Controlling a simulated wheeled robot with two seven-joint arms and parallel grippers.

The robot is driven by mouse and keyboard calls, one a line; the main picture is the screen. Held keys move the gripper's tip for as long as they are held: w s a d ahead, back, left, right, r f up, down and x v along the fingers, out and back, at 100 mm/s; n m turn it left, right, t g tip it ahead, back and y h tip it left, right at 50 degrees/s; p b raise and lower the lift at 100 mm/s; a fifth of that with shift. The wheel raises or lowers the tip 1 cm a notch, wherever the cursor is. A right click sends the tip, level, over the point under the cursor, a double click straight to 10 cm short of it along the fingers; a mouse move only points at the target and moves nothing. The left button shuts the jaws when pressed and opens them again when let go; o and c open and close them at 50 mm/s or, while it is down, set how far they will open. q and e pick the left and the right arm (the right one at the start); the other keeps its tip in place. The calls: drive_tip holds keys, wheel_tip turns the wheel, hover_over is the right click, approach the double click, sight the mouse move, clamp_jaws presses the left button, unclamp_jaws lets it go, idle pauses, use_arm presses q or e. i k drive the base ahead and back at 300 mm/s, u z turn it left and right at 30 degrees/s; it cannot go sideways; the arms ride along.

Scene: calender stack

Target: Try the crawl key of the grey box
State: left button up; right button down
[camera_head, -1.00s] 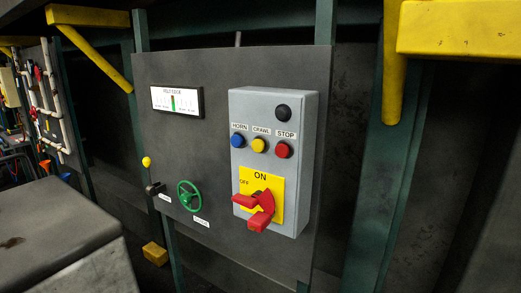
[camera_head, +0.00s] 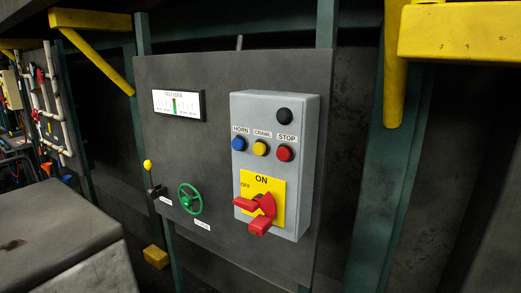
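The grey box (camera_head: 269,170) is mounted on a dark panel, right of the panel's middle. Its yellow crawl key (camera_head: 260,148) sits under the CRAWL label, between the blue HORN key (camera_head: 239,143) and the red STOP key (camera_head: 284,153). A black round part (camera_head: 284,115) is above them, unlit. Below, a red rotary switch (camera_head: 263,210) sits on a yellow plate marked ON and OFF; I cannot tell its setting for sure. Neither of my grippers is in view.
The dark panel (camera_head: 170,69) also carries a white gauge (camera_head: 178,105), a yellow-knobbed lever (camera_head: 149,174) and a green handwheel (camera_head: 190,199). A grey block (camera_head: 60,225) stands at the lower left. Yellow brackets (camera_head: 460,32) jut out at the upper right.

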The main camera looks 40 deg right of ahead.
sight(259, 148)
drive_tip(key=u, duration=1.45)
drive_tip(key=i, duration=0.65)
drive_tip(key=z, duration=2.05)
